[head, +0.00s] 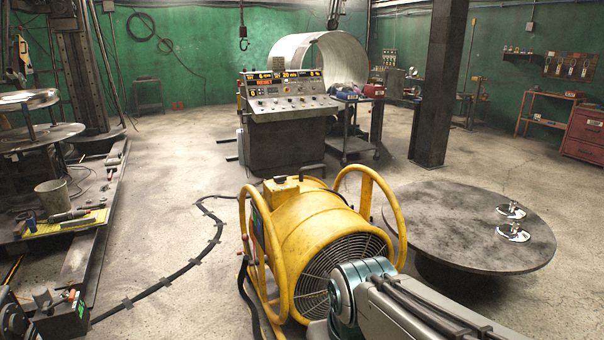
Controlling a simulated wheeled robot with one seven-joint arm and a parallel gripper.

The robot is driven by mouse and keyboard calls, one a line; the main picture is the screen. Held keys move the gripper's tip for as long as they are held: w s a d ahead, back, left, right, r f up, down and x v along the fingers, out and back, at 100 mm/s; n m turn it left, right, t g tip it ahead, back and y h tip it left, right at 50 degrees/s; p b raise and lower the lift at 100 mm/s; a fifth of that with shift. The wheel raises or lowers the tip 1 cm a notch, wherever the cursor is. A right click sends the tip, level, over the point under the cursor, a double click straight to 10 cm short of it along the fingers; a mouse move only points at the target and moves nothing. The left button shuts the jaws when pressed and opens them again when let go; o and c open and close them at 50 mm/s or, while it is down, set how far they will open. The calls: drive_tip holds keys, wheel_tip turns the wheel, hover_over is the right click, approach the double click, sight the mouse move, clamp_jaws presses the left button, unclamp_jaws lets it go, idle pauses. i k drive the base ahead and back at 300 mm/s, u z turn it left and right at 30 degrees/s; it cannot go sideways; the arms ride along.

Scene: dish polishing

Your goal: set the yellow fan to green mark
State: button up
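The yellow fan (310,228) is a drum-shaped blower standing upright on the floor near the centre. It has tubular yellow hoops at both sides and a dark grille (340,275) facing me. A dark panel with a small green patch (257,228) shows at its left side, seen edge-on. I cannot tell whether that patch is the green mark, and no dial setting can be read. My arm reaches in from the lower right, and its teal joint covers the lower right of the grille. My gripper does not show.
A control console (285,110) stands behind the fan. A low round table (450,225) with two small metal items is at the right, near a dark pillar (438,85). A cable (205,245) runs across the floor at left. A workbench (50,240) lines the left side.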

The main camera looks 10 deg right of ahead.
sight(316, 232)
drive_tip(key=z, duration=0.6)
drive_tip(key=i, duration=0.65)
drive_tip(key=z, duration=1.05)
drive_tip(key=i, duration=1.2)
drive_tip(key=u, duration=0.55)
drive_tip(key=i, duration=1.05)
drive_tip(key=u, duration=0.95)
drive_tip(key=i, duration=0.2)
drive_tip(key=u, duration=0.15)
